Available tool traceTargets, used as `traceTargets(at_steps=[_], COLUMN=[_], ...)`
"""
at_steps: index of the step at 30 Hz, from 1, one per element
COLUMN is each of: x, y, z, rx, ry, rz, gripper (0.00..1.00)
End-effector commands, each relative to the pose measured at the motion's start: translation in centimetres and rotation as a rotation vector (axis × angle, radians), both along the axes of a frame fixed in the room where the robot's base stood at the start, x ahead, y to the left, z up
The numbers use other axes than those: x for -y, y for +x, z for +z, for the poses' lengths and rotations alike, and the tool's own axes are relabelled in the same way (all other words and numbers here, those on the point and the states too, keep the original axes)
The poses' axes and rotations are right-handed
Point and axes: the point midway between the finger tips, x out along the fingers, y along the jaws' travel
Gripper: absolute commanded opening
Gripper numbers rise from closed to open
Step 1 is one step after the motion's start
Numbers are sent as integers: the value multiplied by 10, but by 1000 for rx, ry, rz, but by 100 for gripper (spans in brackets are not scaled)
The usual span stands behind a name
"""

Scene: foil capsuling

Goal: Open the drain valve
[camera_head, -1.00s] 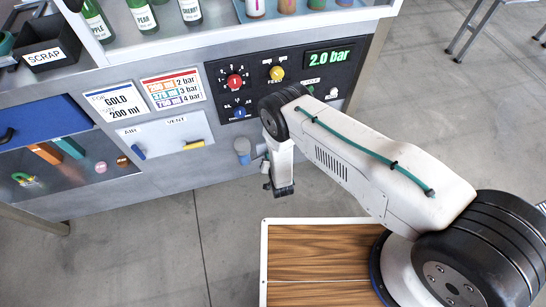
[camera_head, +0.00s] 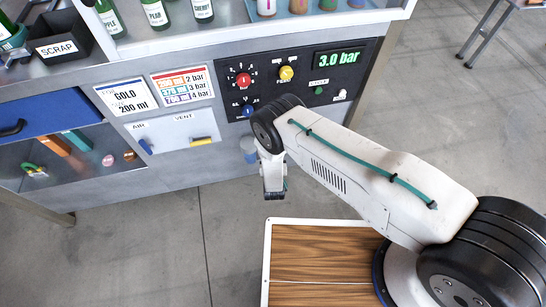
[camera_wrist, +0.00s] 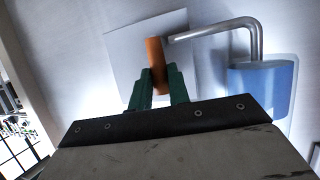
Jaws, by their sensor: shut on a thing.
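An orange lever handle (camera_wrist: 155,62) stands nearly upright in the wrist view, in front of a white plate (camera_wrist: 120,55) on the panel. My gripper (camera_wrist: 158,74) has its green fingers closed on the lower part of this lever. A bent grey pipe (camera_wrist: 252,35) runs from just right of the lever and turns down over a blue cup (camera_wrist: 262,88). In the head view, the cup (camera_head: 249,156) shows beside my arm's end, while my arm hides the lever. No readable label for the lever shows.
Left of the cup are a blue AIR lever (camera_head: 146,147) and a yellow VENT lever (camera_head: 201,141). Above is a black control panel (camera_head: 300,75) with knobs and a display (camera_head: 340,60) reading 3.0 bar. A wooden-topped surface (camera_head: 320,255) lies below my arm.

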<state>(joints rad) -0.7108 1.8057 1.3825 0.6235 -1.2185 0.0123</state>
Motion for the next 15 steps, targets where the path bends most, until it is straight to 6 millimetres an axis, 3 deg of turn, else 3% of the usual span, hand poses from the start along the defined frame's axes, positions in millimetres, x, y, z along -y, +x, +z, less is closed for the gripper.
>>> traceTargets(at_steps=[5, 6, 8, 15], x=[-1, -1, -1, 0], y=[0, 0, 0, 0], z=[0, 0, 0, 0], rx=[0, 0, 0, 0], ry=[1, 1, 1, 1], rz=[2, 2, 2, 1], gripper=[0, 23, 40, 40])
